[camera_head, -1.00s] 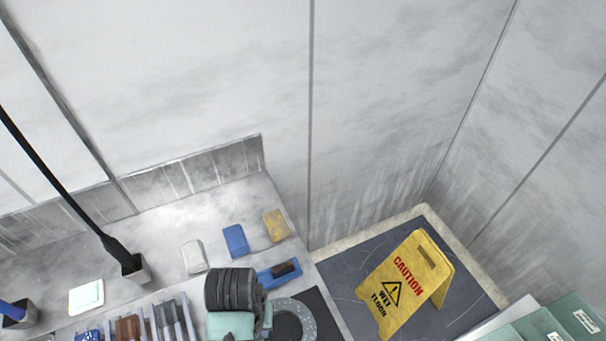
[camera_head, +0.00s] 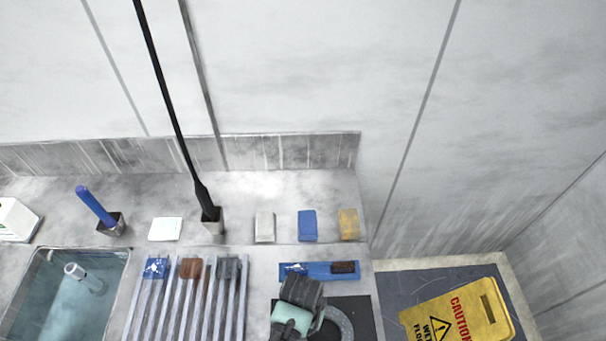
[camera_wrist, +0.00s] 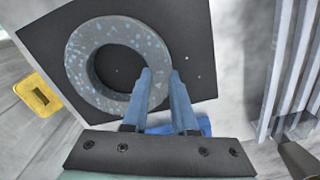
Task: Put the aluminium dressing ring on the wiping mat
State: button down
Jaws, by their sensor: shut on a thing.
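The dressing ring (camera_wrist: 80,62) is grey with pale blue speckles. It lies flat over a dark square mat (camera_wrist: 195,35), near one side of it; whether it rests on the mat or hangs just above is hard to tell. My gripper (camera_wrist: 161,78) is shut on the ring's wall, one finger inside the hole and one outside. In the head view the ring (camera_head: 344,322) shows partly, beside my wrist, over the dark mat (camera_head: 366,308). My wrist hides the ring's left part and my fingertips there.
A blue tray with a brown block (camera_head: 320,270) lies just behind the mat. A slatted rack (camera_head: 185,310) with coloured blocks stands left, then a sink (camera_head: 65,290). White, blue and yellow blocks line the back. A yellow caution sign (camera_head: 455,318) stands right, beyond the counter edge.

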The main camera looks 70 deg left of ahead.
jog(key=shift+w+f, duration=0.1)
jog(key=shift+f, duration=0.1)
jog(key=shift+f, duration=0.1)
jog(key=c, duration=0.7)
grip_release()
notch_tip(320, 180, up, 12)
